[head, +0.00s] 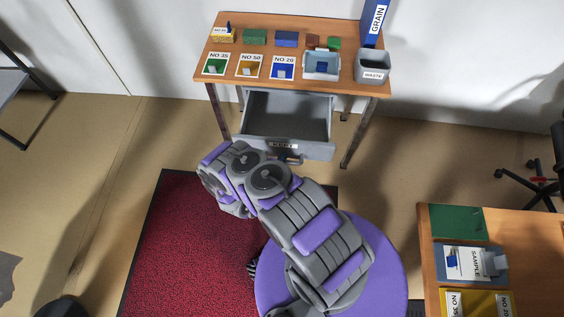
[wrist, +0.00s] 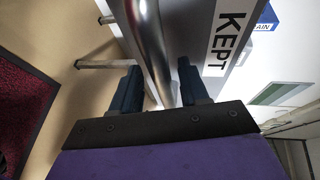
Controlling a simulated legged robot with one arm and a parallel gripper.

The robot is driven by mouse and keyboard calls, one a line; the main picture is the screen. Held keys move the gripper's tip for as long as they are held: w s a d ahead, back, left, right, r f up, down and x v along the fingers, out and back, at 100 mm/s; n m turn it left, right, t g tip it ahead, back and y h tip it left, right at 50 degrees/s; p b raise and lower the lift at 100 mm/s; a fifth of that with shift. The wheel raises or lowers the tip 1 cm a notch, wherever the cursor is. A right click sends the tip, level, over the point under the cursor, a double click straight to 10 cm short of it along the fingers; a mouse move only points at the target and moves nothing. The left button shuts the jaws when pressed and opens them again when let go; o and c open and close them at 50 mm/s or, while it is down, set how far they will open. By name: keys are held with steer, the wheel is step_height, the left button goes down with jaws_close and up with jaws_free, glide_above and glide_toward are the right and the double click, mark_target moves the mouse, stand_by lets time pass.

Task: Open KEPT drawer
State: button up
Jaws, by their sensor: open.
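The KEPT drawer (head: 318,151) is pulled out from under the wooden table in the head view, and its grey interior shows empty. Its KEPT label is on the front panel and shows large in the wrist view (wrist: 226,38). The drawer's metal bar handle (wrist: 150,32) runs down between the two fingers of my gripper (wrist: 159,69) in the wrist view. The fingers are apart, one on each side of the bar; whether either touches it I cannot tell. In the head view my arm partly hides the drawer front's left part.
The wooden table (head: 219,71) carries NO 35, NO 50 and NO 20 cards, coloured blocks, a grey tray, a WASTE bin (head: 373,66) and a blue GRAIN box (head: 376,18). A second table (head: 432,254) stands at right. A red mat (head: 185,240) lies at left. Floor right of the drawer is clear.

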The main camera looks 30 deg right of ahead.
steer(key=shift+a, duration=0.1)
steer(key=p+v, duration=0.2)
steer(key=v, duration=1.5)
steer(key=shift+a, duration=0.15)
steer(key=shift+f, duration=0.1)
